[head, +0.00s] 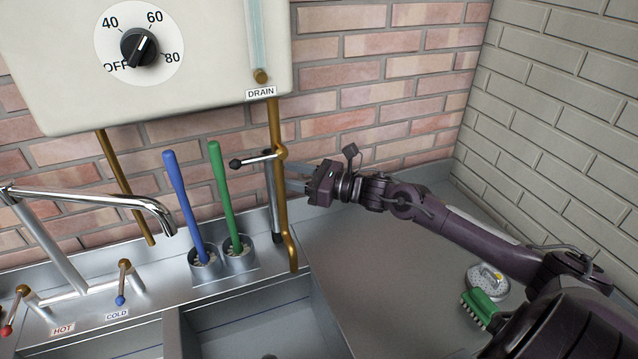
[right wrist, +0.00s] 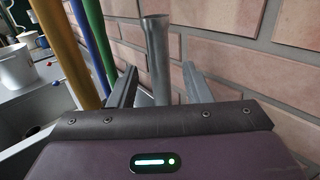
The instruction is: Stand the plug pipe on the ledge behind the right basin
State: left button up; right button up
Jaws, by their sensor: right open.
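The plug pipe (head: 271,205) is a grey tube that stands upright on the steel ledge (head: 215,287) behind the right basin (head: 250,325). It is partly hidden by the brass drain pipe in the head view. In the right wrist view the plug pipe (right wrist: 158,60) shows its flared open top, and its lower part lies between my fingers. My right gripper (head: 290,177) is open, with its fingers on either side of the plug pipe and a visible gap to each (right wrist: 160,90). My left gripper is not in view.
The brass drain pipe (head: 282,210) with its black-knobbed lever (head: 237,163) runs close beside the plug pipe. Blue (head: 185,205) and green (head: 222,190) handled brushes stand in holders to its left. A green scrubbing brush (head: 481,308) lies on the drainboard (head: 370,270).

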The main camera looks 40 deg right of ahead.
jog(key=v, duration=0.7)
jog(key=shift+r, duration=0.1)
dwell(0.5)
